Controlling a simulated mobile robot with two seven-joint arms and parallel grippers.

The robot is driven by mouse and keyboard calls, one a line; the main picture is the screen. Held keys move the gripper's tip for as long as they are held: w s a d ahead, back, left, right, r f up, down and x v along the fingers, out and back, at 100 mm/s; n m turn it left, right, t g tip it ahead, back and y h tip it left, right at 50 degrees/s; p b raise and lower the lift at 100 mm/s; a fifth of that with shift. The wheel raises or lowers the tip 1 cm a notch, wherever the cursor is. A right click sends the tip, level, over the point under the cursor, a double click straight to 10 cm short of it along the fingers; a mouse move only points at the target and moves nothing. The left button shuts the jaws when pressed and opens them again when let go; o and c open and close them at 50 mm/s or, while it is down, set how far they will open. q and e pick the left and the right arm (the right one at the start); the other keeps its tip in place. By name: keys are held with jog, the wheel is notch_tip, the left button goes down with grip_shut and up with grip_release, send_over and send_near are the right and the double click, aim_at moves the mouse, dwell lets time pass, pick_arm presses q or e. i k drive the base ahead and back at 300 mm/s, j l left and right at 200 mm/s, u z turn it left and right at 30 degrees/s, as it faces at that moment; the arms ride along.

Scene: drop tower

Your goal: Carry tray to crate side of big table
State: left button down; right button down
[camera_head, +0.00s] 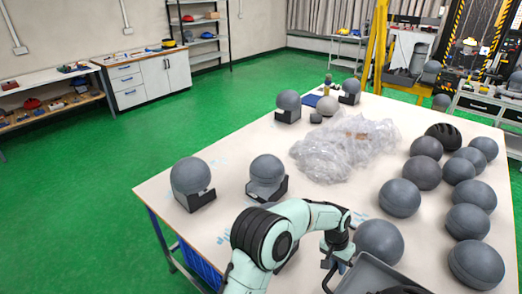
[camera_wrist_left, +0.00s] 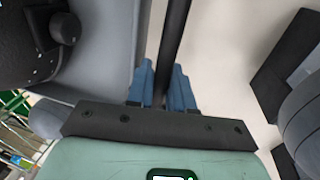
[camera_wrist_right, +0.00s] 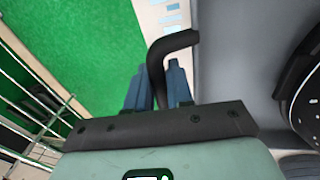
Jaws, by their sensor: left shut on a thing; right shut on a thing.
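The grey tray (camera_head: 372,272) shows at the bottom right of the head view, cut off by the frame edge, by the front edge of the big table (camera_head: 235,150). My left gripper (camera_head: 338,260) is at its left end. In the left wrist view my left gripper (camera_wrist_left: 162,85) is shut on a dark bar, the tray's handle (camera_wrist_left: 174,35). In the right wrist view my right gripper (camera_wrist_right: 158,85) is shut on a bent dark handle (camera_wrist_right: 172,42) beside the grey tray wall (camera_wrist_right: 235,50). The head view does not show my right gripper. A blue crate (camera_head: 197,264) shows below the table's left edge.
Several grey balls, one being this ball (camera_head: 400,198), crowd the table's right side. A grey ball (camera_head: 379,241) stands close to the tray. Balls in dark holders (camera_head: 201,201) stand left. Clear plastic wrap (camera_head: 335,152) lies mid-table. Green floor (camera_head: 90,190) is clear on the left.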

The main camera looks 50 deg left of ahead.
aim_at(248, 141)
jog(key=k+z, duration=0.1)
jog(key=k, duration=0.2)
jog(key=j+z, duration=0.15)
jog(key=z, duration=0.35)
jog(key=k+j+z, duration=0.1)
jog(key=z, duration=0.35)
jog(key=j+z, duration=0.15)
jog(key=z, duration=0.35)
jog(key=k+z, duration=0.15)
jog(key=z, duration=0.3)
jog(key=k+j+z, duration=0.1)
jog(key=z, duration=0.4)
jog(key=k+z, duration=0.1)
jog(key=k, duration=0.45)
jog(key=k+j+u, duration=0.2)
jog(key=k, duration=0.85)
jog(key=k+l, duration=0.15)
jog(key=k, duration=0.4)
